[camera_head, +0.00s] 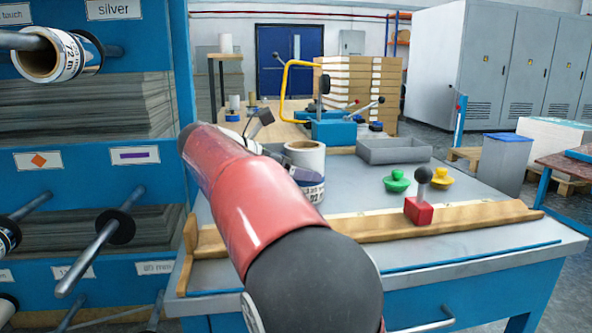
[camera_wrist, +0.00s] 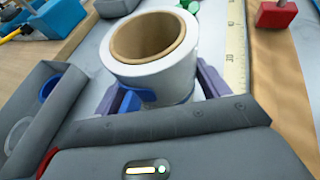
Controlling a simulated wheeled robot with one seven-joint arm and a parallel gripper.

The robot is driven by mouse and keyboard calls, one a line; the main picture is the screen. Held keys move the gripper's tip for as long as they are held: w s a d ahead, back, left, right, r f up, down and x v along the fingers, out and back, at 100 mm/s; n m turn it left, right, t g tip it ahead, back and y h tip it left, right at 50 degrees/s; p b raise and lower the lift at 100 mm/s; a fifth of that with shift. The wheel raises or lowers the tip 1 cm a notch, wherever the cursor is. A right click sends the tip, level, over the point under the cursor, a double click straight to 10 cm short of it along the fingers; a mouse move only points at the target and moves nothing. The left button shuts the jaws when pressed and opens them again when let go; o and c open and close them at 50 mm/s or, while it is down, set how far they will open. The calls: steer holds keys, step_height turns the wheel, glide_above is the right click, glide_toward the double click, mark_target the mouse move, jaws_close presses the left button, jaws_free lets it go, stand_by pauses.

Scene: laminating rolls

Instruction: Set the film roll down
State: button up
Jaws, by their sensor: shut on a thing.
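The film roll (camera_head: 304,158) is white with a brown cardboard core and stands roughly upright over the grey bench top (camera_head: 359,191), just beyond my arm. In the wrist view the film roll (camera_wrist: 150,72) shows its open core end, with a blue band on its lower side. My gripper (camera_wrist: 160,92) is shut on the roll, with a finger at each side. I cannot tell whether the roll's lower end touches the bench.
A wooden rail (camera_head: 375,225) with a red block and black knob (camera_head: 419,213) runs along the bench front. Green (camera_head: 397,181) and yellow (camera_head: 440,178) knobs and a grey tray (camera_head: 394,150) stand to the right. A blue rack (camera_head: 145,190) with rods is at left.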

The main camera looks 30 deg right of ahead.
steer(key=o, duration=1.2)
steer(key=shift+f, duration=0.1)
steer(key=shift+a+r, duration=0.15)
steer(key=shift+r, duration=0.1)
steer(key=p+v, duration=0.2)
steer(key=v, duration=0.9)
steer(key=shift+a, duration=0.35)
steer(key=shift+r, duration=0.1)
